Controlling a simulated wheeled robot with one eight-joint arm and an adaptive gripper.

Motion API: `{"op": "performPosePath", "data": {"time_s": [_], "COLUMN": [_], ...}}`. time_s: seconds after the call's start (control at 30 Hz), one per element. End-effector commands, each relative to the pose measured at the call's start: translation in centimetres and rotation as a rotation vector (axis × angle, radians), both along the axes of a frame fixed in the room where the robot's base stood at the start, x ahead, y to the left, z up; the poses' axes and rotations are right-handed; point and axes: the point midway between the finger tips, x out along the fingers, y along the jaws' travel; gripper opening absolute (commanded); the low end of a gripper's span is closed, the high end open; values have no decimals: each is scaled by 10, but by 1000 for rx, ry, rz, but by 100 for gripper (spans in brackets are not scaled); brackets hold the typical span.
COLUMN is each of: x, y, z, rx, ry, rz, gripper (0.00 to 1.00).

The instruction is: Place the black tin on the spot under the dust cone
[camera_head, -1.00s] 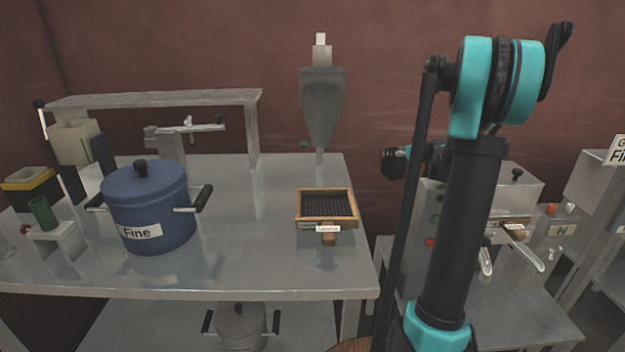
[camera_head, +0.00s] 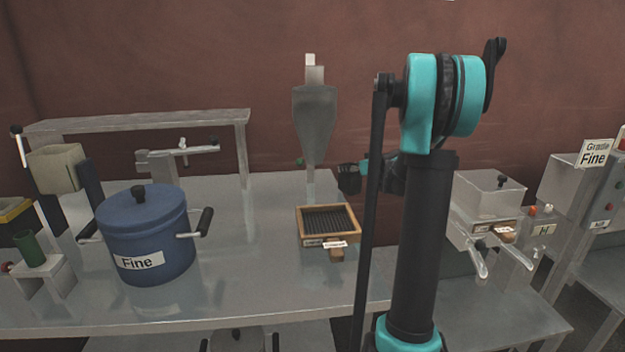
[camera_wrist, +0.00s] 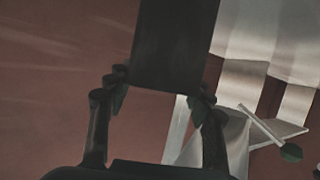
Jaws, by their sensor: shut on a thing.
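The black tin (camera_wrist: 177,42) shows in the wrist view as a dark block between the two fingers of my gripper (camera_wrist: 160,88), which is shut on it. In the head view, the black tin (camera_head: 349,178) is a small dark shape at the tip of my gripper (camera_head: 364,172), above the table and right of the dust cone. The dust cone (camera_head: 314,120) is a grey funnel against the wall, its thin spout pointing down. The spot under the cone is not clearly distinguishable; the table there looks bare, just behind a wooden-framed grid tray.
The wooden-framed tray (camera_head: 302,228) with a handle lies in front of the cone. A blue pot (camera_head: 150,240) labelled Fine stands left on the metal table (camera_head: 255,280). A shelf (camera_head: 140,122) is behind it. A machine (camera_head: 487,198) stands to the right.

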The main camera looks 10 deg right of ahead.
Motion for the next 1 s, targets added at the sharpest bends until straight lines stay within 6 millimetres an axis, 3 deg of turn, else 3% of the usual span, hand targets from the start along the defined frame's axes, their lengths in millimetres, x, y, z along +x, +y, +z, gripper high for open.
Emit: {"op": "performPosePath", "data": {"time_s": [0.1, 0.33, 0.67, 0.9, 1.0], "x": [-1, -1, 0, 0, 0], "y": [32, 81, 106, 141, 138], "z": [0, 0, 0, 0, -6], "rx": [-1, -2, -1, -1, 0], "ry": [0, -1, -1, 0, 0], "rz": [5, 4, 2, 3, -1], "gripper": [0, 0, 0, 0, 0]}}
